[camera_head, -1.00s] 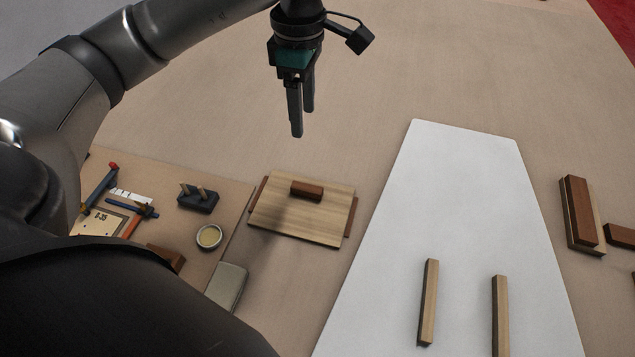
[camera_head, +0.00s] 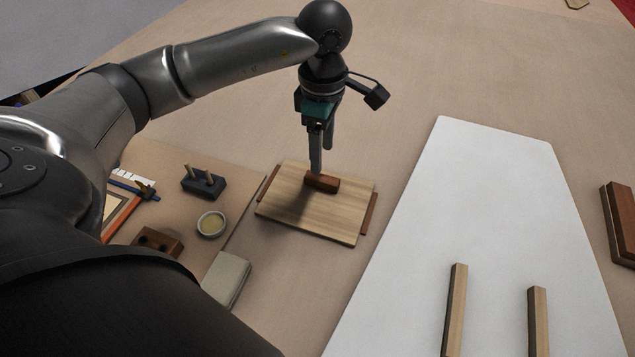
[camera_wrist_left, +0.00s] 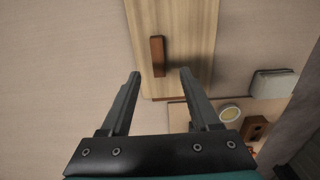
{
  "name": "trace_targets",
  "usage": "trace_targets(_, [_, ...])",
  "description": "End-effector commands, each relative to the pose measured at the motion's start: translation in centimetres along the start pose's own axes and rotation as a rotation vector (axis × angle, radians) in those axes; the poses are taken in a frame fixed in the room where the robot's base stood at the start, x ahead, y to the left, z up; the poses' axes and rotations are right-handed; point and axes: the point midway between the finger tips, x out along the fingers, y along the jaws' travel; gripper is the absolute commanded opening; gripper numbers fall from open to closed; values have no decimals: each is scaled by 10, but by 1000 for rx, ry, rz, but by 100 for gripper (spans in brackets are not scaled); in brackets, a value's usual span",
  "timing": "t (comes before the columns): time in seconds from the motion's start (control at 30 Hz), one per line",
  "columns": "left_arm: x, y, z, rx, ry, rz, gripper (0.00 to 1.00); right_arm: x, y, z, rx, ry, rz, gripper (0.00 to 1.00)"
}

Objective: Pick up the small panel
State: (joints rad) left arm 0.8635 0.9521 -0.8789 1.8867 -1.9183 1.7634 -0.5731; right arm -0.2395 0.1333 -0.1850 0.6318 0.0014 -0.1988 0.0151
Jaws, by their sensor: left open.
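The small panel (camera_head: 315,215) is a light wooden board with a dark brown block handle (camera_head: 322,182) on top. It rests on dark brown strips that show at its left and right ends. My left gripper (camera_head: 317,172) points down over the handle in the head view. In the left wrist view the gripper (camera_wrist_left: 160,74) is open, and the handle (camera_wrist_left: 157,56) lies just beyond and between its fingertips. The panel (camera_wrist_left: 185,40) fills the upper middle there. I cannot tell whether the fingers touch the handle. My right gripper is not in view.
A white board (camera_head: 470,220) with two wooden bars (camera_head: 455,308) lies right of the panel. To the left are a small round bowl (camera_head: 211,224), a dark peg block (camera_head: 203,183), a brown block with holes (camera_head: 157,242) and a grey-green box (camera_head: 227,278). Another brown block is at far right.

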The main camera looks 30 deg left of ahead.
Motion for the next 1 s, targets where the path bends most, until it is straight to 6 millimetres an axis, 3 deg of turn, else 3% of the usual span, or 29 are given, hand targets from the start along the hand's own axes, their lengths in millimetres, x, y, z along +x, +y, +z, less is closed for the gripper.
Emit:
trace_targets(0.1, [17,0,0,0,0,-2,62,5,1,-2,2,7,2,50])
trace_targets(0.33, [28,0,0,-1,-1,-1,62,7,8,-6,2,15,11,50])
trace_targets(0.4, [36,1,0,0,0,-2,62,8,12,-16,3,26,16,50])
trace_targets(0.7, [68,3,0,0,0,-1,62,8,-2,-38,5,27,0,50])
trace_targets(1.0, [74,3,0,1,-1,1,62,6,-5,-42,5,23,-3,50])
